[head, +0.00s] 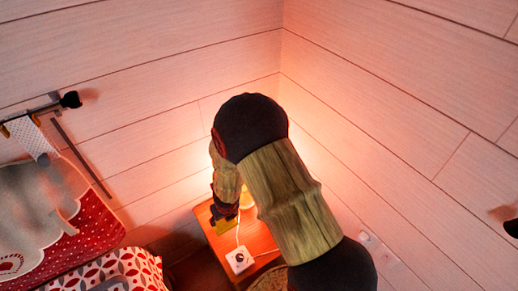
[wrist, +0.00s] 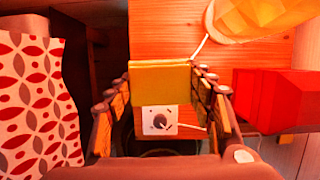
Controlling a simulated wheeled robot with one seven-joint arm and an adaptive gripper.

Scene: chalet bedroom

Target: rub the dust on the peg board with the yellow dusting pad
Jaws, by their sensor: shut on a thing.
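The yellow dusting pad (wrist: 160,84) is between the two fingers of my gripper (wrist: 162,72) in the wrist view, and the gripper is shut on it. Wooden tabletop shows behind and around the pad; I cannot tell whether they touch. In the head view the pad (head: 223,227) is a small yellow patch below my gripper (head: 224,212), partly hidden by my arm. A wall rail with a dark round peg (head: 70,99) is at the left, perhaps the peg board. I cannot make out dust on it.
A small wooden table (head: 262,238) stands in the corner. It bears a white box with a dark knob (wrist: 158,121), a cord and a glowing lamp (wrist: 265,15). Patterned bedding (wrist: 35,100) is at left, a red object (wrist: 275,100) at right. A dotted cloth (head: 30,137) hangs near the rail.

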